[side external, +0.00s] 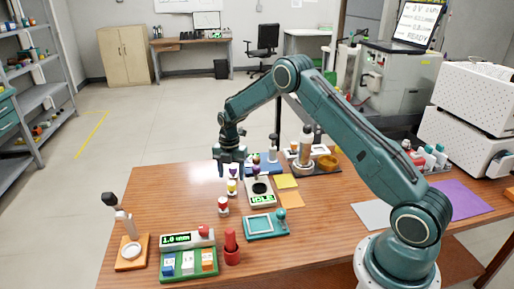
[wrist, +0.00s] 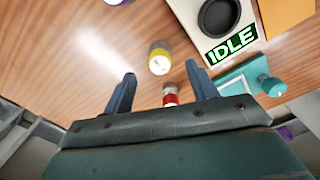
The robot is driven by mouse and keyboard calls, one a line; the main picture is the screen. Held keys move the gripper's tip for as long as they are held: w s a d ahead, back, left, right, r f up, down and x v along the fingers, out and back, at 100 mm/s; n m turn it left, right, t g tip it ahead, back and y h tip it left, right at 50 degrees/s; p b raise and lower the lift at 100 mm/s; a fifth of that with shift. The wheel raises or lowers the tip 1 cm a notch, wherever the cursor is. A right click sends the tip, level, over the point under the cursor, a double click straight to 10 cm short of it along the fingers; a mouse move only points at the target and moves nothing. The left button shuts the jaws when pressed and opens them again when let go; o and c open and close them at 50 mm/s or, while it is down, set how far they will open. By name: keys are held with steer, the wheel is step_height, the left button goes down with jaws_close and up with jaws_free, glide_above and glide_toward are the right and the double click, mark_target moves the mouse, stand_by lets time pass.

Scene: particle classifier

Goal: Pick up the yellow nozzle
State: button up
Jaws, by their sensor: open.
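The yellow nozzle (side external: 232,187) is a small white piece with a yellow band, standing on the wooden table in a row between a purple nozzle (side external: 233,171) and a red nozzle (side external: 223,206). My gripper (side external: 229,165) points down above this row. In the wrist view my gripper (wrist: 160,72) is open and empty. There the yellow nozzle (wrist: 160,57) appears just beyond the fingertips, within the sideways span of the two fingers. The red nozzle (wrist: 170,96) appears between the fingers, closer to the palm, partly hidden by it.
A white device with a black round pan and an IDLE display (side external: 260,199) stands just right of the nozzles. A teal tray with a knob (side external: 266,224) lies in front of it.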

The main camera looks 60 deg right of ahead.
mark_target(231, 183)
steer(key=shift+f, duration=0.9)
steer(key=shift+a+f, duration=0.15)
steer(key=shift+f, duration=2.45)
steer(key=c, duration=1.1)
steer(key=shift+r, duration=0.15)
step_height(231, 183, up, 20)
steer(key=shift+f, duration=0.1)
